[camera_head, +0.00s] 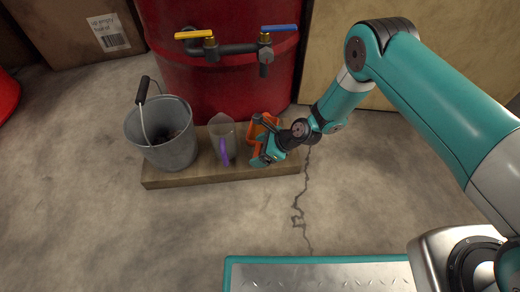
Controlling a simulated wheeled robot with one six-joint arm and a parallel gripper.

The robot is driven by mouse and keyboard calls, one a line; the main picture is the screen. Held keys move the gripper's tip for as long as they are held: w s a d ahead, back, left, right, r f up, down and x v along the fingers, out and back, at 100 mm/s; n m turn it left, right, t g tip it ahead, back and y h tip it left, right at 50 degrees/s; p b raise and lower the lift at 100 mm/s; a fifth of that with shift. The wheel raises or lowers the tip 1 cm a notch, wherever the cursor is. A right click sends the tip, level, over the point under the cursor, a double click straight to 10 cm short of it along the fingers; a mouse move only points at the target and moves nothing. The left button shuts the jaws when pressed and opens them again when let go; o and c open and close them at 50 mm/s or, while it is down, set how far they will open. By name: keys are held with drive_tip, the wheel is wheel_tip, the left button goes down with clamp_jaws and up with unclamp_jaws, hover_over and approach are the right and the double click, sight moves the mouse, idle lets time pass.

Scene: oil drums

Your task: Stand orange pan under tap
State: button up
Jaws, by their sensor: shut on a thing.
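The orange pan (258,125) is at the right part of a low wooden plank, partly hidden by my gripper (262,154). My gripper is shut on the pan. I cannot tell whether the pan rests on the plank (216,174) or is held just above it. The tap (264,58) is on the front of the red drum (215,92), with a yellow handle on the left, a blue handle on the right and a spout pointing down. In this view, the pan appears below the spout.
A grey metal bucket (168,150) stands on the plank's left end. A clear jug with a purple handle (223,150) stands between bucket and pan, close to my gripper. Cardboard boxes (89,28) are behind. The concrete floor in front is clear, with a dark crack.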

drive_tip(key=o, duration=1)
drive_tip(key=shift+r, duration=0.1)
drive_tip(key=p+v, duration=1)
drive_tip(key=v, duration=0.7)
drive_tip(key=shift+d, duration=0.2)
